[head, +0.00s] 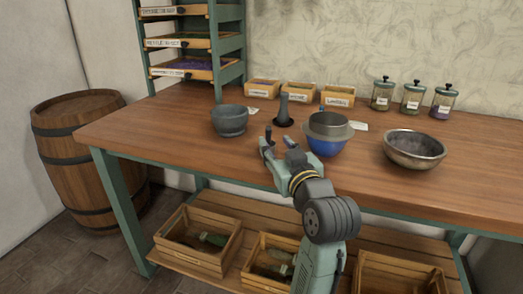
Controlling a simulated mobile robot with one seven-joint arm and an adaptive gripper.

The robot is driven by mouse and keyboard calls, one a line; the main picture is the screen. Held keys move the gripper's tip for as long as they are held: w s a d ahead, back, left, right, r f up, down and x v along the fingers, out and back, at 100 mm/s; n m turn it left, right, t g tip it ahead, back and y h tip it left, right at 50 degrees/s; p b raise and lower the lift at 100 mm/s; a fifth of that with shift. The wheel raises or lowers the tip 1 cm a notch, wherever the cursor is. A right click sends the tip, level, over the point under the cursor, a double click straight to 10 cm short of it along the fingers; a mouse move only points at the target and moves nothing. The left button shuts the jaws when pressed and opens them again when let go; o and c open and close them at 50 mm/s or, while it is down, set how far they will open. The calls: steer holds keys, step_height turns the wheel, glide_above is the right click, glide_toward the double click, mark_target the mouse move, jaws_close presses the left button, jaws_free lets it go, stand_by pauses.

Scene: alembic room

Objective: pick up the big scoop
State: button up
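I cannot make out a big scoop with certainty in the head view. My gripper (279,136) is over the front part of the wooden table (180,130). Its two dark fingers are apart, with nothing visible between them. It is in front of a dark upright pestle-like piece (283,110) with a round base. A grey mortar (230,121) stands to its left. A blue bowl (326,146) with a grey metal sieve-like vessel (328,124) on top stands close on its right. My arm covers part of the table's front edge.
A metal bowl (414,149) stands at the right. Three lidded jars (412,99) and several small labelled wooden boxes (299,92) line the back. A drawer rack (228,68) stands at the back left. A barrel (85,155) stands left of the table, and crates (198,246) sit below.

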mark_target(270, 139)
steer(key=x, duration=0.5)
steer(key=p+x, duration=0.1)
steer(key=x, duration=0.1)
steer(key=shift+w+f, duration=0.15)
steer(key=shift+f, duration=0.25)
steer(key=shift+c, duration=0.4)
jaws_close()
